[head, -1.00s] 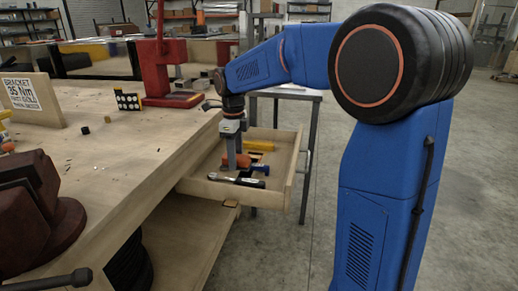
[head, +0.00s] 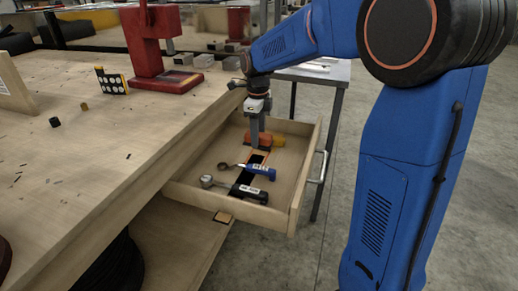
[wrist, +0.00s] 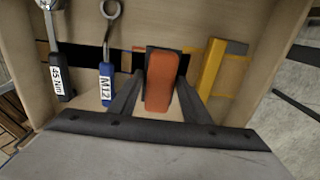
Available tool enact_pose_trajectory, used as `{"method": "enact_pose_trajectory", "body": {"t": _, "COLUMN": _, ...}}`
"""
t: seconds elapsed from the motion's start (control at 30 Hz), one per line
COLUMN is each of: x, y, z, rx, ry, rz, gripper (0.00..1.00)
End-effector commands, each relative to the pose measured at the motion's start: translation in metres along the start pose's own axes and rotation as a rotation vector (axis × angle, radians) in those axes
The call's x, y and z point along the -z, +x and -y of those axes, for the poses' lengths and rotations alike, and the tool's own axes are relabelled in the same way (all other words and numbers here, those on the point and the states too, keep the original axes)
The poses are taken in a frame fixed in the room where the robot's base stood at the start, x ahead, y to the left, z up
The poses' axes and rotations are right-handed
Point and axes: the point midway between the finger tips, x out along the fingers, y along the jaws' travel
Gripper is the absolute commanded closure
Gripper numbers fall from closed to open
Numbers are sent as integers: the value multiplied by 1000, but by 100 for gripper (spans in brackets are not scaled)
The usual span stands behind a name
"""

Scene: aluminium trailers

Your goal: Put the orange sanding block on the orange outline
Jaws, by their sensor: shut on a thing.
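The orange sanding block (wrist: 161,82) is between the fingers of my gripper (wrist: 160,100) in the wrist view. My gripper (head: 254,140) points down into the open drawer, shut on the block, which shows as a reddish-orange shape (head: 264,140) in the head view. An orange outline on a black strip (head: 258,157) lies on the drawer floor, just in front of the block. In the wrist view, the block and fingers cover part of that area. I cannot tell whether the block touches the floor.
The drawer (head: 296,202) also holds a yellow block (wrist: 211,68) right of my gripper, a blue-handled M12 wrench (wrist: 107,82) and a black-handled tool (wrist: 62,80) left of it. The workbench (head: 120,140) borders the drawer on the left, with a red press (head: 150,45) behind.

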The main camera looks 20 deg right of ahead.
Motion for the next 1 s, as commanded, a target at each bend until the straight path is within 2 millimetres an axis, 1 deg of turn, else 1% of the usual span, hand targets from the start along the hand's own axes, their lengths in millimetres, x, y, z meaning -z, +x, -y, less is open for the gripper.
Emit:
{"method": "enact_pose_trajectory", "body": {"t": 0.03, "x": 0, "y": 8, "z": 0, "rx": -2, "ry": 0, "rz": -2, "gripper": 85}}
{"method": "enact_pose_trajectory", "body": {"t": 0.1, "x": 0, "y": 14, "z": 0, "rx": -1, "ry": 0, "rz": 0, "gripper": 85}}
{"method": "enact_pose_trajectory", "body": {"t": 0.33, "x": 0, "y": 29, "z": 0, "rx": 0, "ry": 0, "rz": 0, "gripper": 85}}
{"method": "enact_pose_trajectory", "body": {"t": 0.53, "x": 0, "y": 54, "z": 0, "rx": -1, "ry": 0, "rz": -1, "gripper": 85}}
{"method": "enact_pose_trajectory", "body": {"t": 0.93, "x": 0, "y": 59, "z": 0, "rx": 0, "ry": 0, "rz": 0, "gripper": 85}}
{"method": "enact_pose_trajectory", "body": {"t": 0.97, "x": 0, "y": 59, "z": 0, "rx": 0, "ry": 0, "rz": 0, "gripper": 54}}
{"method": "enact_pose_trajectory", "body": {"t": 1.0, "x": 0, "y": 59, "z": 0, "rx": 0, "ry": 0, "rz": 0, "gripper": 45}}
